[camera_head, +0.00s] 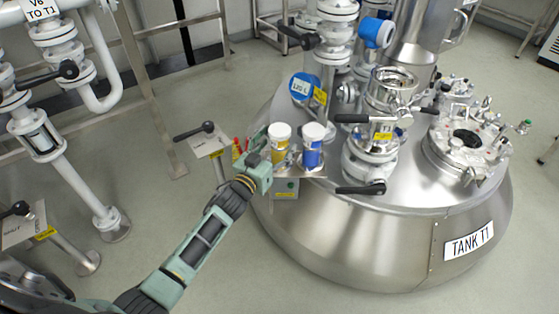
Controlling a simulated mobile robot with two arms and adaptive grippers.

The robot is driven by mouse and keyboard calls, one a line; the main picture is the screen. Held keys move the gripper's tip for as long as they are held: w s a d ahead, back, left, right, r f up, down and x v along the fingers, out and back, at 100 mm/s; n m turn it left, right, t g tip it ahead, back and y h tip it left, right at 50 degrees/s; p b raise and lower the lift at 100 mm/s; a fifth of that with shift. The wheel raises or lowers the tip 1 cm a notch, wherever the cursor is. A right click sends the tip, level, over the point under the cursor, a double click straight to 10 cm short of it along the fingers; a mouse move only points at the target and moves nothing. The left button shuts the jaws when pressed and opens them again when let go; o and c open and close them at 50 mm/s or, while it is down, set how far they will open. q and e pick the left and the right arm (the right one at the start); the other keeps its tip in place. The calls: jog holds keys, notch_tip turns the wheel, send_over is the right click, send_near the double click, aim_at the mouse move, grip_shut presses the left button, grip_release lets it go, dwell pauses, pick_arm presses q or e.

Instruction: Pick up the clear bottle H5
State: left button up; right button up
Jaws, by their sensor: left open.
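I cannot make out a clear bottle marked H5; the gripper may hide part of the small shelf (313,172) at the tank's left side. On that shelf a yellow container (279,143) with a pale lid and a blue container (312,148) with a white lid stand upright. Any marking on them is too small to read. My left gripper (261,146) is open at the shelf's left end, just left of the yellow container. I cannot tell whether it touches anything. My right gripper is out of view.
Tank T1 (340,250) fills the right side, with valves and pipes on top. A valve handle (194,131) stands left of the gripper. Small red and yellow items (238,148) show beside the gripper. White pipework (75,180) is at left, with open floor between.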

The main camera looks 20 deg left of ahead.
pick_arm(q)
jog(key=shift+c, duration=0.4)
grip_shut()
jog(key=shift+r, duration=0.1)
